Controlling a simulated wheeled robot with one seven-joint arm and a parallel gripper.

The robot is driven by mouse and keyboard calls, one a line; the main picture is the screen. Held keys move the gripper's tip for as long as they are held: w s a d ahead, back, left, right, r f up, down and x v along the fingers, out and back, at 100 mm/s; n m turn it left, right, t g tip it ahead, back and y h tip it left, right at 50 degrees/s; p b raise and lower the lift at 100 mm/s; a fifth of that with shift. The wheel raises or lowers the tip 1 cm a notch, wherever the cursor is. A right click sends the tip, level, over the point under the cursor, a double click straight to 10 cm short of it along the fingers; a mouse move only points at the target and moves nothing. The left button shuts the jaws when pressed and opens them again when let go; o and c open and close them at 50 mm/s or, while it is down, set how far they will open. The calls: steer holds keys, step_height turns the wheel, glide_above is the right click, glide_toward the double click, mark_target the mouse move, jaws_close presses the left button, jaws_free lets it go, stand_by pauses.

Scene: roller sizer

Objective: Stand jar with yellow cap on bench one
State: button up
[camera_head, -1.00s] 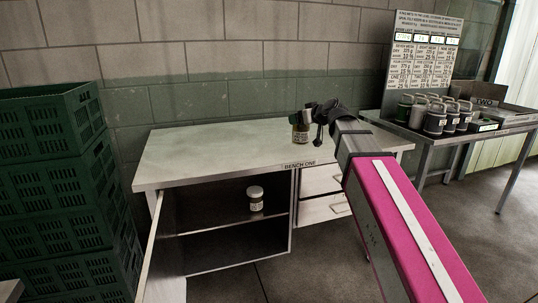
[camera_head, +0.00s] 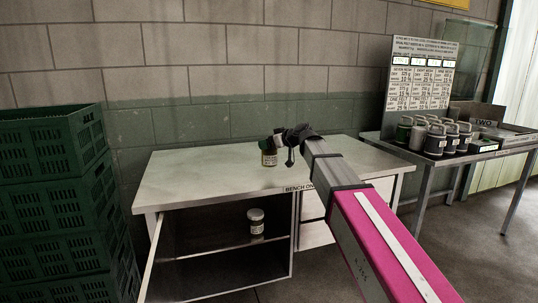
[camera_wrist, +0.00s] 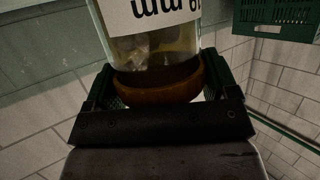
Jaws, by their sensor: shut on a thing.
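My gripper (camera_head: 273,141) is shut on a jar (camera_head: 269,158) with a pale label, over the top of bench one (camera_head: 205,178). In the wrist view the jar (camera_wrist: 155,50) sticks out beyond my gripper (camera_wrist: 163,92). Its amber-yellow cap (camera_wrist: 158,93) sits between the two fingers. The jar looks roughly upright in the head view, with its cap mostly hidden by the gripper. I cannot tell whether its base touches the bench top.
Bench one's top is otherwise clear. Another jar (camera_head: 256,222) with a pale cap stands on the shelf inside. Green crates (camera_head: 55,190) are stacked at left. A second bench (camera_head: 485,151) at right holds several dark canisters (camera_head: 436,141) and a sign board (camera_head: 421,85).

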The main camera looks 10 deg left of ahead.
mark_target(269, 152)
steer(key=shift+w+a+f, duration=0.35)
steer(key=shift+w+f, duration=0.05)
steer(key=shift+w, duration=0.25)
steer(key=shift+f, duration=2.05)
steer(key=o, duration=1.5)
steer(key=shift+f, duration=0.1)
steer(key=shift+d, duration=0.1)
steer(key=v, duration=1.2)
